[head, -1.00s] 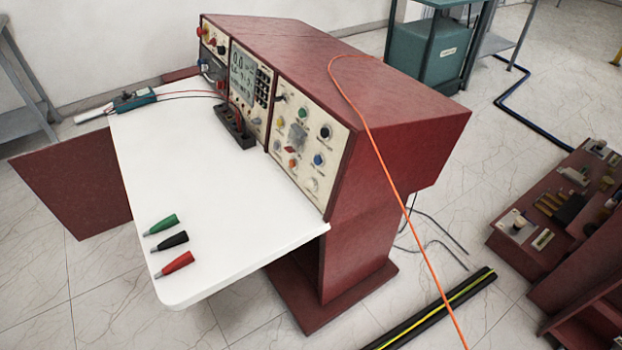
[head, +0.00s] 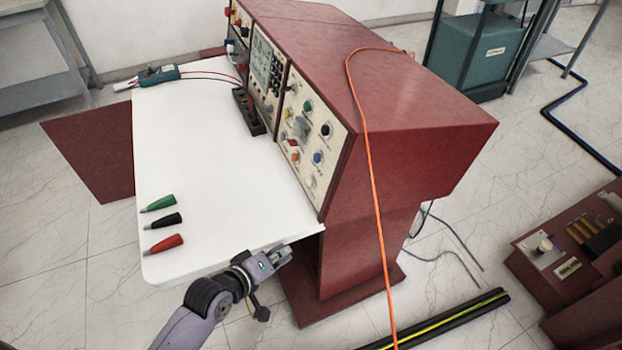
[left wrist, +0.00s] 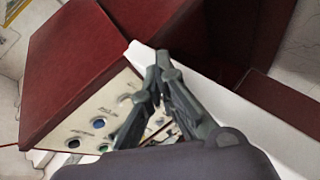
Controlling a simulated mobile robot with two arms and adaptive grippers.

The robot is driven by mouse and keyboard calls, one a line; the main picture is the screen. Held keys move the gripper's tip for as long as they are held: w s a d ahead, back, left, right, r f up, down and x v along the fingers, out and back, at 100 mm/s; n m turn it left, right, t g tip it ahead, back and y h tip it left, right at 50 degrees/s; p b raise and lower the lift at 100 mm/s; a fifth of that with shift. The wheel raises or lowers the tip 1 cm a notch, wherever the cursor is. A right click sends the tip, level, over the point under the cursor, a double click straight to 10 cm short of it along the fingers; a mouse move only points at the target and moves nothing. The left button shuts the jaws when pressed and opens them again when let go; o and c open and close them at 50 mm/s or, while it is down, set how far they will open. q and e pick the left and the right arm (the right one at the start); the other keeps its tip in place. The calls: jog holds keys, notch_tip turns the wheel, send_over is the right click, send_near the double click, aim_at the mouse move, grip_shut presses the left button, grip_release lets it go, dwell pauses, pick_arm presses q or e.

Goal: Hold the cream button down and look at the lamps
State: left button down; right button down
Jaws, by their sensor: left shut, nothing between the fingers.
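The cream-coloured panel (head: 301,128) on the front of the red console carries several coloured round parts. A pale round part (head: 310,181) low on it looks like the cream button. A green part (head: 308,106), a blue part (head: 317,158) and an orange part (head: 295,157) also show; I cannot tell which are lamps or whether any is lit. My left gripper (head: 281,256) is shut and empty at the table's front right edge, below and apart from the panel. In the left wrist view, its fingers (left wrist: 162,75) cover part of the panel. My right gripper is out of view.
The white tabletop (head: 205,150) holds green (head: 160,203), black (head: 165,221) and red (head: 165,244) plugs at its front left. An orange cable (head: 374,200) hangs over the red console (head: 420,110). The middle of the tabletop is clear.

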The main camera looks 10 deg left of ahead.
aim_at(310, 182)
pick_arm(q)
jog(key=w+r+n, duration=0.1)
jog(key=w+r+n+t, duration=0.2)
jog(key=w, duration=0.1)
jog(key=shift+w+a+n+h, duration=0.1)
jog(key=shift+a+n+h, duration=0.2)
jog(key=shift+n, duration=0.1)
jog(key=w+a+r+n+t, duration=0.1)
jog(key=w+a+n+t, duration=0.1)
jog(key=n, duration=0.1)
jog(key=w+a+r+n+t+y, duration=0.1)
jog(key=w+a+r+n, duration=0.1)
jog(key=n, duration=0.1)
jog(key=w+a+r+n+t, duration=0.1)
jog(key=w+a+n+t, duration=0.1)
jog(key=a, duration=0.1)
jog(key=shift+w+a+r+n+t+y, duration=0.1)
jog(key=shift+w+r+n+t+y, duration=0.2)
jog(key=shift+n, duration=0.1)
jog(key=shift+a+r, duration=0.1)
jog(key=shift+a, duration=0.05)
